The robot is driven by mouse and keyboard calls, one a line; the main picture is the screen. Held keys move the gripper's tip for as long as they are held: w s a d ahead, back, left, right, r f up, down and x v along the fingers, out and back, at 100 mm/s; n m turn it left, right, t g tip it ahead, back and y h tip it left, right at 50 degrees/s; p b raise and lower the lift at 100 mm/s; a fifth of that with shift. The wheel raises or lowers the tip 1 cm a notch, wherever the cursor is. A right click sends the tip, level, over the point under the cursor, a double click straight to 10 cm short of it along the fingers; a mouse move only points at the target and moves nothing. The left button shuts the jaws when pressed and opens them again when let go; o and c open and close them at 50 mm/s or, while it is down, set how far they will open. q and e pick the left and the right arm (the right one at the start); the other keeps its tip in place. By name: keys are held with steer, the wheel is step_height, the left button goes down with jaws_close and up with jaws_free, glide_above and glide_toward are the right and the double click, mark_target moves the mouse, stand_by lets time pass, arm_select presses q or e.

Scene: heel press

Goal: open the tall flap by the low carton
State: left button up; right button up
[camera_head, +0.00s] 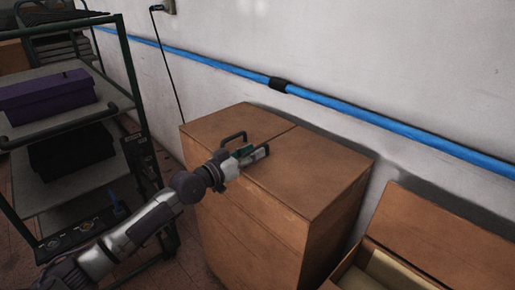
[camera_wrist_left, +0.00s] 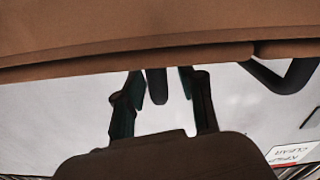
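The tall brown carton (camera_head: 250,235) stands against the wall, its top split by a seam into two flaps. The right flap (camera_head: 315,170) is nearest the low carton (camera_head: 352,278) and lies flat, shut. The left flap (camera_head: 215,130) has a black loop handle (camera_head: 233,137), which also shows in the left wrist view (camera_wrist_left: 284,82). My left gripper (camera_head: 258,154) is over the top near the seam. In the left wrist view its fingers (camera_wrist_left: 160,85) are apart, with a dark bar (camera_wrist_left: 157,86), seemingly a handle, between them and gaps on both sides. My right gripper is not in view.
The low carton at the lower right has a raised brown panel (camera_head: 440,235) behind it. A green-framed cart (camera_head: 128,75) with a purple box (camera_head: 45,97) stands at left. A blue pipe (camera_head: 350,110) runs along the white wall, close behind the tall carton.

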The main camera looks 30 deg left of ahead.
arm_select(q)
steer(key=shift+x, duration=1.2)
jaws_close()
